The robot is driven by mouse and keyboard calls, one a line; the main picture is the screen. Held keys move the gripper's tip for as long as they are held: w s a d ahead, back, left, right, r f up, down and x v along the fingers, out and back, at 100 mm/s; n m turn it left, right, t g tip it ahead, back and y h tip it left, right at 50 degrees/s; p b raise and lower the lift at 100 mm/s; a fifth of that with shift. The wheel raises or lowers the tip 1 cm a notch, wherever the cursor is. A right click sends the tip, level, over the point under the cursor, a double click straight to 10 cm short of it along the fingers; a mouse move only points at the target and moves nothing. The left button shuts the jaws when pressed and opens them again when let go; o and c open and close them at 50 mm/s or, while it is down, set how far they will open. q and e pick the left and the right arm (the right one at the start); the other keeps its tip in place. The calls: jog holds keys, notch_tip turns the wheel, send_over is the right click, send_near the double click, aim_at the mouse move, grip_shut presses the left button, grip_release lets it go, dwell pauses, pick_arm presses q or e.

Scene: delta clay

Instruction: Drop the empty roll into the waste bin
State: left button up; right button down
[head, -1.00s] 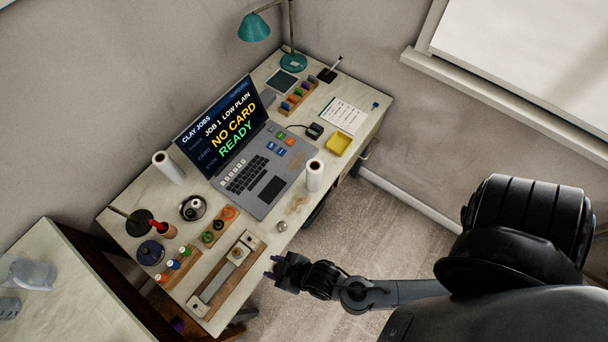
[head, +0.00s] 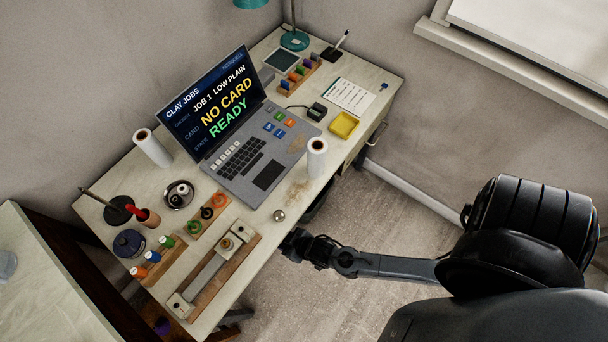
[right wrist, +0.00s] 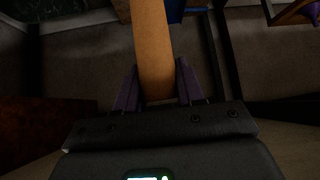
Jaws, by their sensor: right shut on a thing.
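My right gripper (right wrist: 155,92) is shut on a plain brown cardboard tube, the empty roll (right wrist: 151,45), in the right wrist view. The tube stands up between the two purple fingers and runs out of the top of the picture. In the head view the right gripper (head: 292,246) is dark and small at the desk's front edge, and the tube cannot be made out there. My left gripper is not in view.
The floor (head: 350,220) right of the desk looks clear.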

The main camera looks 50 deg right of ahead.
jog(key=w+d+f+m+g+h+b, duration=0.1)
jog(key=w+d+f+m+h+b, duration=0.15)
jog(key=w+d+f+b, duration=0.75)
jog(key=w+d+f+m+g+h+b, duration=0.1)
jog(key=w+d+f+m+h+b, duration=0.25)
jog(key=d, duration=1.25)
jog(key=w+d+f+m+g+h+b, duration=0.1)
jog(key=w+d+f+m+b, duration=0.4)
jog(key=d+f, duration=0.55)
notch_tip(320, 180, down, 17)
jog(key=d+b, duration=0.2)
jog(key=b, duration=1.5)
jog(key=shift+d, duration=0.2)
jog(key=c, duration=1)
grip_release()
jog(key=shift+s, duration=0.1)
jog(key=shift+p+v, duration=3.75)
jog(key=shift+p, duration=0.4)
